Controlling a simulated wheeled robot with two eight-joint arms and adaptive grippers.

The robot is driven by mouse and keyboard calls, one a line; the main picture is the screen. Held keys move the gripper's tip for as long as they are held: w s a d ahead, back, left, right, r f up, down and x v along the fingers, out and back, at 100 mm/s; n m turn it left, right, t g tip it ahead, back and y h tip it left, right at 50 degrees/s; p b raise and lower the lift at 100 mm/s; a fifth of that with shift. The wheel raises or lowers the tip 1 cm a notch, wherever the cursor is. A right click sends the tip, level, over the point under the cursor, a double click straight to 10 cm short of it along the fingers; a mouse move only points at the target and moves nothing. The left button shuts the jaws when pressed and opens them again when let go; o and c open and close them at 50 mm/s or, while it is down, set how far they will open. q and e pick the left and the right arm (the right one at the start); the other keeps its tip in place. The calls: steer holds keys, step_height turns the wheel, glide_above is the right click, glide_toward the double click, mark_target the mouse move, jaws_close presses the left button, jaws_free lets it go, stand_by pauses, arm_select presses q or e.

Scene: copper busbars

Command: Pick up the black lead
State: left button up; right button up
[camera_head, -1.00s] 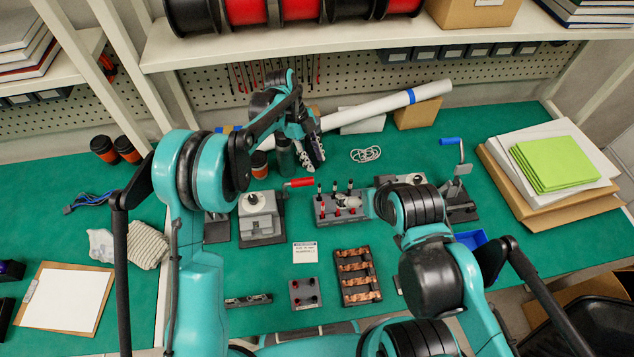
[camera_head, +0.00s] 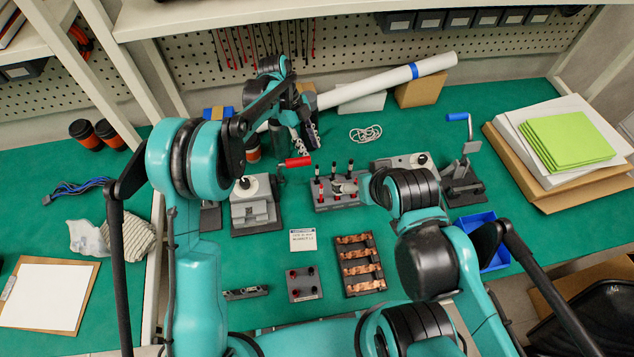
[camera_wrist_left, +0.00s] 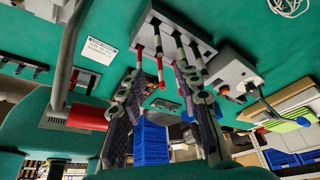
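A grey stand (camera_head: 325,203) on the green bench holds several upright thin posts with black tops and some red parts; it also shows in the left wrist view (camera_wrist_left: 186,28). Which piece is the black lead I cannot tell for certain; a black-topped post (camera_head: 333,167) stands in the back row. My left gripper (camera_head: 307,142) is above the bench, behind and left of the stand in the head view. In the left wrist view its two fingers (camera_wrist_left: 160,92) are apart with nothing gripped between them.
A dark tray with copper bars (camera_head: 342,292) and a small terminal block (camera_head: 316,291) lie in front. A white tube (camera_head: 385,83) lies behind.

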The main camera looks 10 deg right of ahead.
arm_select(q)
steer(key=b+x, duration=0.3)
steer(key=x, duration=0.6)
steer(key=shift+w+a+f, duration=0.15)
steer(key=shift+w+f, duration=0.1)
steer(key=shift+f, duration=0.2)
steer(key=shift+r, duration=0.1)
jaws_close()
arm_select(e)
step_height(320, 180, down, 4)
steer(key=shift+r, duration=0.1)
